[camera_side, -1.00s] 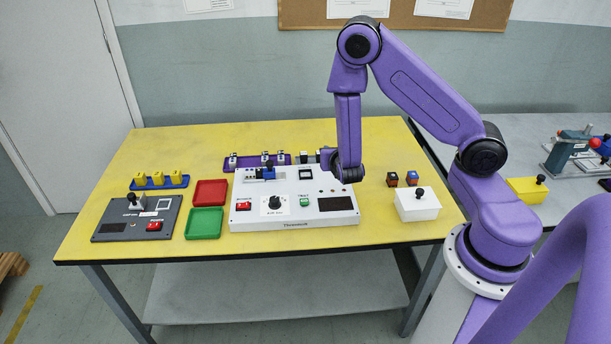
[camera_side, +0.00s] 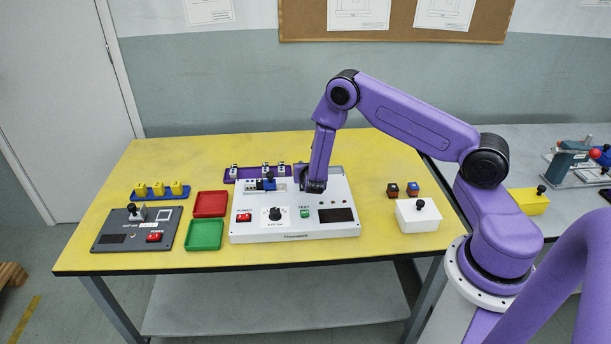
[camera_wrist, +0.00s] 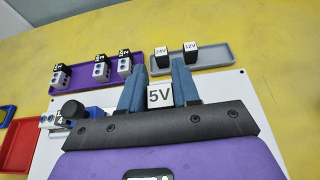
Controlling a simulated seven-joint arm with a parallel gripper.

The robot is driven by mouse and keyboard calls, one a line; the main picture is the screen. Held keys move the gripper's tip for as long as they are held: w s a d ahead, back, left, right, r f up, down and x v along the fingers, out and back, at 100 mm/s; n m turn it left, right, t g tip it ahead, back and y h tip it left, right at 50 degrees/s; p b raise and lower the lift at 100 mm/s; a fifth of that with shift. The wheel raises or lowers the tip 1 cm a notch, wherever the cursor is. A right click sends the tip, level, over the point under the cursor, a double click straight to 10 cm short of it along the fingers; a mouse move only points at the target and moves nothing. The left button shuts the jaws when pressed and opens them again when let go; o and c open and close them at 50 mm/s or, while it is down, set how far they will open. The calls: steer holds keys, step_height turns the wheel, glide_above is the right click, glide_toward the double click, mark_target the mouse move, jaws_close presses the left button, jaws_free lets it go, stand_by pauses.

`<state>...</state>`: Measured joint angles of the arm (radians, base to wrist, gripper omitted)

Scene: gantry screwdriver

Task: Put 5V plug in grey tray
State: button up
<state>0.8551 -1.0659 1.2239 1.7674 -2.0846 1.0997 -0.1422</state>
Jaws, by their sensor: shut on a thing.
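The 5V plug (camera_wrist: 159,97) shows in the wrist view as a white-faced block marked 5V, between the two blue fingers of my gripper (camera_wrist: 160,78), which is shut on it. The grey tray (camera_wrist: 219,53) lies ahead of the fingers in the wrist view, with the 24V plug (camera_wrist: 161,54) and 12V plug (camera_wrist: 191,48) standing in it. In the side view my gripper (camera_side: 313,184) is over the back right part of the white console; the held plug cannot be made out there, and my arm largely hides the grey tray.
The purple tray (camera_wrist: 84,84) with several blocks lies left of the grey tray. The white console (camera_side: 285,228) is below my gripper. Red (camera_side: 210,204) and green (camera_side: 205,235) trays lie left of it. A white box (camera_side: 417,216) stands to the right.

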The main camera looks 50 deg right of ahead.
steer(key=f, duration=0.1)
steer(key=w+f, duration=0.1)
steer(key=f, duration=0.1)
steer(key=shift+d, duration=0.1)
steer(key=shift+w+f, duration=0.1)
steer(key=shift+f, duration=0.4)
steer(key=shift+f, duration=0.2)
steer(key=o, duration=1)
steer(key=shift+o, duration=0.2)
